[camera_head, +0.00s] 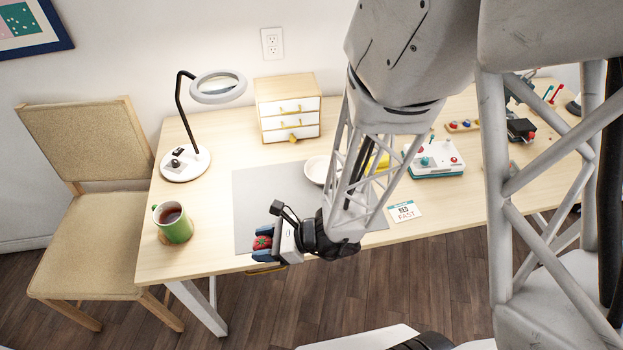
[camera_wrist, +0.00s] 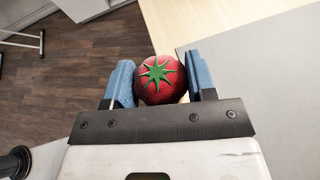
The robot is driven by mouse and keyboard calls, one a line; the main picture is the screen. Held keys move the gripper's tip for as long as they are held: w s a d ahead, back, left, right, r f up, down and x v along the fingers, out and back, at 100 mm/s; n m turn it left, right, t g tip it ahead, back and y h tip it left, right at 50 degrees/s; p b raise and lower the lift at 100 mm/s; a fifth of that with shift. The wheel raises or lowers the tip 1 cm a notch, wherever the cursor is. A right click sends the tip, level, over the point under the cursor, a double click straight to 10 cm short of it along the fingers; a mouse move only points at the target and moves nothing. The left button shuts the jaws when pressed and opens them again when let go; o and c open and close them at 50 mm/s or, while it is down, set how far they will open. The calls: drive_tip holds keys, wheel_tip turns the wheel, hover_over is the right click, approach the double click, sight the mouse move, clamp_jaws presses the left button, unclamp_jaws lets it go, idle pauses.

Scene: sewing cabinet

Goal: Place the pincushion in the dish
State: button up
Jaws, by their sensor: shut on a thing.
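The pincushion (camera_wrist: 161,80) is a red tomato shape with a green star on top. My gripper (camera_wrist: 161,84) is shut on it, with a blue finger at each side. In the head view my gripper (camera_head: 264,242) holds the pincushion (camera_head: 262,243) by the front edge of the desk, left of the arm. A white round dish (camera_head: 316,168) stands on the grey mat (camera_head: 262,190), behind and to the right of my gripper. My arm hides its right part.
A green mug (camera_head: 178,226) of dark drink stands left of the mat. A magnifier lamp (camera_head: 186,163) and a small drawer cabinet (camera_head: 290,105) are behind. A white-and-teal device (camera_head: 436,160) and a card (camera_head: 404,211) lie to the right. The mat's left part is clear.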

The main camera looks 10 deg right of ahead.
drive_tip(key=shift+w+d+r+t, duration=0.15)
drive_tip(key=shift+w+d+t, duration=0.2)
drive_tip(key=shift+d, duration=0.3)
drive_tip(key=w+d+r+m+t+h, duration=0.1)
drive_tip(key=w+d+r+m+t, duration=0.1)
drive_tip(key=d, duration=0.7)
drive_tip(key=w+d+r+m+t+h, duration=0.1)
drive_tip(key=w+d+r+m+t, duration=0.1)
drive_tip(key=d, duration=0.7)
drive_tip(key=shift+w+d+r+m+t+h, duration=0.15)
drive_tip(key=shift+w+d+m+t+h, duration=0.25)
drive_tip(key=shift+w+m+t, duration=0.7)
drive_tip(key=shift+s+t, duration=0.15)
drive_tip(key=shift+t, duration=0.1)
drive_tip(key=w+f, duration=0.1)
drive_tip(key=w, duration=1.5)
drive_tip(key=shift+f, duration=0.25)
drive_tip(key=shift+s+a+f, duration=0.1)
drive_tip(key=shift+f, duration=1.65)
drive_tip(key=shift+f, duration=0.6)
